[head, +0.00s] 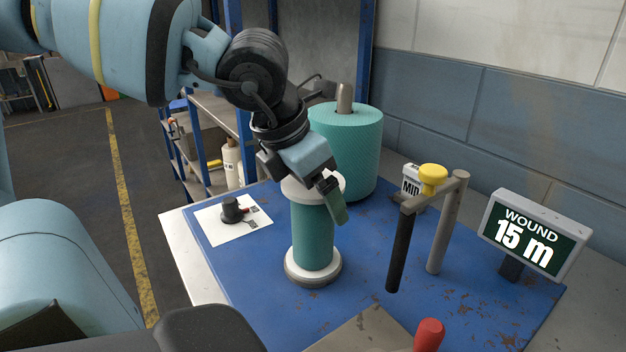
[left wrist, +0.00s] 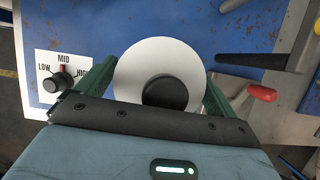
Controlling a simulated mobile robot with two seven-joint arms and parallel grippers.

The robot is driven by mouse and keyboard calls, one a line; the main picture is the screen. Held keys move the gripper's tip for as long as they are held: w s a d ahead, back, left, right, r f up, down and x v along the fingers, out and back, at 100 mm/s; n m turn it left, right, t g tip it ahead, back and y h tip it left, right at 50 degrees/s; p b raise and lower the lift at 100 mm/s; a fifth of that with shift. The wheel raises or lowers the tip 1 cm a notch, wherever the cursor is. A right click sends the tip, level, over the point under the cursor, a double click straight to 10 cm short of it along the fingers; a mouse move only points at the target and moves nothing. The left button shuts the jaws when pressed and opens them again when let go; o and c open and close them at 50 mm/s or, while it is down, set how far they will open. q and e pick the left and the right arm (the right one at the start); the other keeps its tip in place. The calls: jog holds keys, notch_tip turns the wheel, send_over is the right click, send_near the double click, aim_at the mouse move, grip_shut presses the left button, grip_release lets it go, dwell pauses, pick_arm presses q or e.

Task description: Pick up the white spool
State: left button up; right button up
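The spool (head: 313,240) stands upright on the blue worktop. It has white flanges at top and bottom, and teal material is wound around its middle. My left gripper (head: 315,190) is over its top, pointing down. One finger shows in front of the spool's right side; the other is hidden in the head view. In the left wrist view the white top flange (left wrist: 160,55) with a dark round centre lies between the two spread fingers of the left gripper (left wrist: 160,80). The fingers look open around the spool. My right gripper is not in view.
A large teal roll (head: 352,150) stands behind the spool. A white dial plate (head: 232,222) lies to the left. A post frame with a yellow knob (head: 432,176) and a "WOUND 15 m" display (head: 527,236) stand right. A red-knobbed lever (head: 429,335) is near the front.

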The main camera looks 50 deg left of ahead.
pick_arm(q)
jog(key=c, duration=1)
jog(key=shift+r, duration=0.15)
